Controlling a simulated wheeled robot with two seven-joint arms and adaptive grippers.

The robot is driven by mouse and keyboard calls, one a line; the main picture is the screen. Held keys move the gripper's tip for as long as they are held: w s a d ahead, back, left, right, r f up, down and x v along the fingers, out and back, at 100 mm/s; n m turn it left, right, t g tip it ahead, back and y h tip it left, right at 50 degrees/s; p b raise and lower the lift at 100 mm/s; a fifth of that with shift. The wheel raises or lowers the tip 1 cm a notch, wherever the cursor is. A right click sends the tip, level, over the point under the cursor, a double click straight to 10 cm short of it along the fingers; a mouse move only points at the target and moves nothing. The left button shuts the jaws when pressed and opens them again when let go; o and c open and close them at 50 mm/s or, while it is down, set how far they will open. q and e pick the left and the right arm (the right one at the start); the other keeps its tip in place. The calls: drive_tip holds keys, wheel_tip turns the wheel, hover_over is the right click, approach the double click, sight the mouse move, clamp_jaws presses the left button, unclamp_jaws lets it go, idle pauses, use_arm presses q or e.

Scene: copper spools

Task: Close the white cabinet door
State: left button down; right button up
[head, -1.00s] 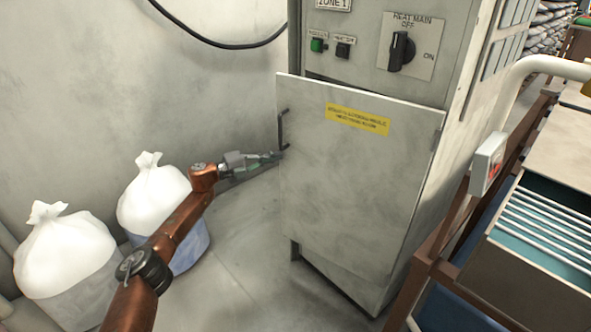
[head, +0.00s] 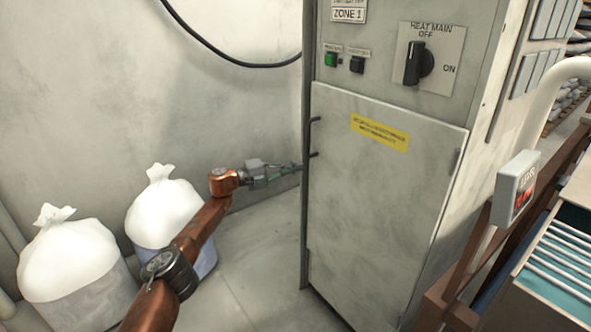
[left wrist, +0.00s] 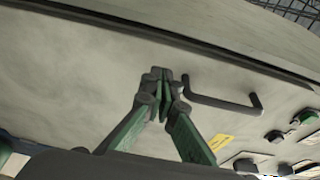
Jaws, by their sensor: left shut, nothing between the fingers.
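The white cabinet door (head: 375,210), with a yellow label (head: 380,132), sits almost flush against the cabinet front. I cannot tell whether a thin gap is left at its handle side. Its dark bar handle (head: 313,137) is near the left edge; hinges are at the right. My left gripper (head: 299,167) is shut and empty, its tips at the door's left edge just below the handle. In the left wrist view, the closed fingertips (left wrist: 163,77) are beside the handle (left wrist: 225,102), not around it, in front of the door face (left wrist: 90,65); contact is unclear. My right gripper is out of view.
The cabinet's upper panel holds a black rotary switch (head: 418,63) and a green button (head: 331,59). Two tied white bags (head: 163,210) (head: 68,258) stand at the left. A conveyor frame with rollers (head: 572,262) is at the right. Floor between bags and cabinet is clear.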

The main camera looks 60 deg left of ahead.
use_arm(q)
drive_tip(key=v, duration=1.2)
idle(0.5)
